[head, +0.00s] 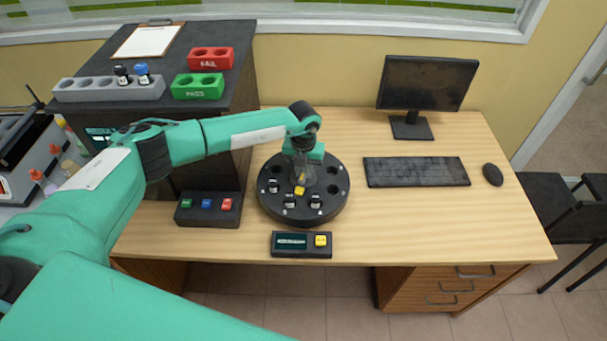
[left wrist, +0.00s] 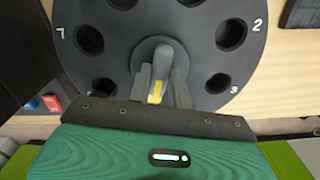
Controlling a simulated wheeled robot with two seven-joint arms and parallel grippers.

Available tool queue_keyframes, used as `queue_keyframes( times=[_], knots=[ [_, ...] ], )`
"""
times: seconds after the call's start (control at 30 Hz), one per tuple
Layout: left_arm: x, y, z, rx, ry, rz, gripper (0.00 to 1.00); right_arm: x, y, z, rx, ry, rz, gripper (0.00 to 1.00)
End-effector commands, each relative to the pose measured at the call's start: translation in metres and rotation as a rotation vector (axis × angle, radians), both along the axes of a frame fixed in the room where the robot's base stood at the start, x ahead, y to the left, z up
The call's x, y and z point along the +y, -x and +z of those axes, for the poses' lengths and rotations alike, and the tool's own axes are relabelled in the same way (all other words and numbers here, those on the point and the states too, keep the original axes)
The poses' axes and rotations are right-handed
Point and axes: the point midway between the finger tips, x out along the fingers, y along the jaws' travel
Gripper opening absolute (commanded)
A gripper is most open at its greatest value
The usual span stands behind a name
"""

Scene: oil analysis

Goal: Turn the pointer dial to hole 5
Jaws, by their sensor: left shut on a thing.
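The black round disc (head: 333,207) with a ring of holes sits on the desk, and it also fills the upper part of the left wrist view (left wrist: 195,85). The pointer at its centre (left wrist: 163,58) has a yellow end (head: 299,190), which points to the disc's front, slightly left, in the head view. My left gripper (head: 303,172) comes down over the centre and is shut on the pointer. In the left wrist view the fingers (left wrist: 162,88) stand on either side of it. Numbers 7, 2 and 3 are readable there; the gripper body hides the near holes. My right gripper is not in view.
A box with green, blue and red buttons (head: 208,211) stands left of the disc. A small display box with a yellow button (head: 302,245) lies in front. A keyboard (head: 416,172), mouse (head: 492,174) and monitor (head: 427,85) are to the right. A dark cabinet (head: 185,45) rises behind left.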

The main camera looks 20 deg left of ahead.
Motion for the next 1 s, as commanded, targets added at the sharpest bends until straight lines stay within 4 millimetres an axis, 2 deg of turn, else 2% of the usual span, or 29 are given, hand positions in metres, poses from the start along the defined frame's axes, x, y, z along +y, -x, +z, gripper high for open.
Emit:
queue_keyframes(
  times=[0.03,0.3,0.87,0.9,1.0],
  knots=[
    [0.0,-0.001,-0.002,-0.003,0.0,-0.027,0.0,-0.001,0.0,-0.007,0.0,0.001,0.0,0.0],
    [0.0,-0.001,0.0,-0.004,0.0,-0.139,0.0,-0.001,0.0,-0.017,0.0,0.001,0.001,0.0],
    [0.0,-0.001,0.002,-0.003,0.001,-0.172,0.0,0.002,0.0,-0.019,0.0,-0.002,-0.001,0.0],
    [0.0,-0.001,0.002,-0.003,0.001,-0.172,0.24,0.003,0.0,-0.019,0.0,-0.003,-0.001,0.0],
    [0.0,-0.001,0.002,-0.003,0.0,-0.172,0.42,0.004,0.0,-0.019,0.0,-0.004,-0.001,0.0]
  ],
)
